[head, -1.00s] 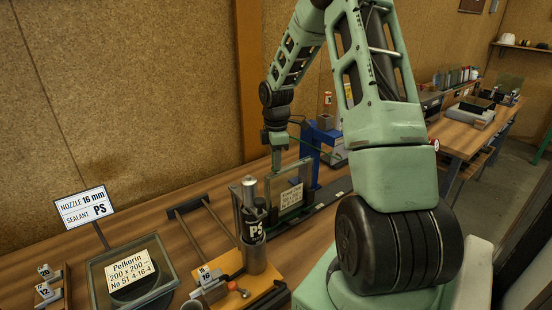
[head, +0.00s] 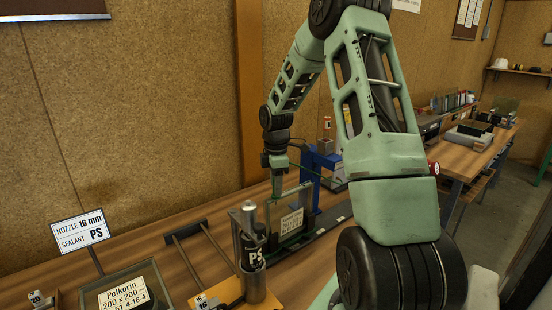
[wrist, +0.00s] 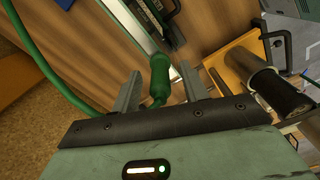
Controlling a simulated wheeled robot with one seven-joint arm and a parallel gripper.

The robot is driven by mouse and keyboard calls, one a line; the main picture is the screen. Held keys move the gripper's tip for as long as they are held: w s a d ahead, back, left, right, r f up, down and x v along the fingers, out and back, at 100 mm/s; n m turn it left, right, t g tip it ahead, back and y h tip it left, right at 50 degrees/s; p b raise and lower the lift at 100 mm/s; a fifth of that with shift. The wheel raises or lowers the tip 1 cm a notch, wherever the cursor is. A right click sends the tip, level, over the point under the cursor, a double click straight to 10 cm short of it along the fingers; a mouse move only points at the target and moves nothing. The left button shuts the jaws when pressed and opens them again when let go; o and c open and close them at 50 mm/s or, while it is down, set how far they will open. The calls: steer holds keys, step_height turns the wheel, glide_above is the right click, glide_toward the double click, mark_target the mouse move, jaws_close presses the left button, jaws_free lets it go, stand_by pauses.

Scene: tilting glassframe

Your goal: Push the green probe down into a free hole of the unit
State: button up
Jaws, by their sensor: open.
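The green probe (wrist: 158,78) is a short dark-green cylinder. In the wrist view it stands between the two grey fingers of my gripper (wrist: 160,88), with gaps on both sides; the jaws are open. In the head view my gripper (head: 277,185) hangs over the left end of the unit (head: 290,223), an upright glass pane with a grey frame and a paper label. The unit's holes cannot be made out, and I cannot tell whether the probe's tip is in one. In the wrist view the unit's edge (wrist: 136,28) runs past the probe.
A green hose (wrist: 38,50) curves by the left finger in the wrist view. A blue stand (head: 318,165) is behind the unit. A sealant cartridge (head: 251,258) stands in front of it.

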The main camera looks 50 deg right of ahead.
step_height(320, 180, up, 16)
steer(key=b, duration=0.3)
stand_by(0.5)
steer(key=s+a+f+b, duration=0.15)
steer(key=a+f, duration=0.25)
steer(key=a, duration=1.1)
steer(key=s+a+f+b, duration=0.15)
steer(key=a+f, duration=0.25)
steer(key=a, duration=1.1)
steer(key=s+a+f+m+b, duration=0.1)
steer(key=s+a+f, duration=0.3)
steer(key=s+a, duration=0.3)
steer(key=s+a+f+m+b, duration=0.1)
steer(key=s+a+f, duration=0.3)
steer(key=s, duration=0.9)
steer(key=a, duration=0.3)
steer(key=shift+a+f+m+y+b, duration=0.15)
steer(key=shift+f+m+y+b, duration=0.15)
steer(key=shift+f+b, duration=0.1)
steer(key=shift+w, duration=0.1)
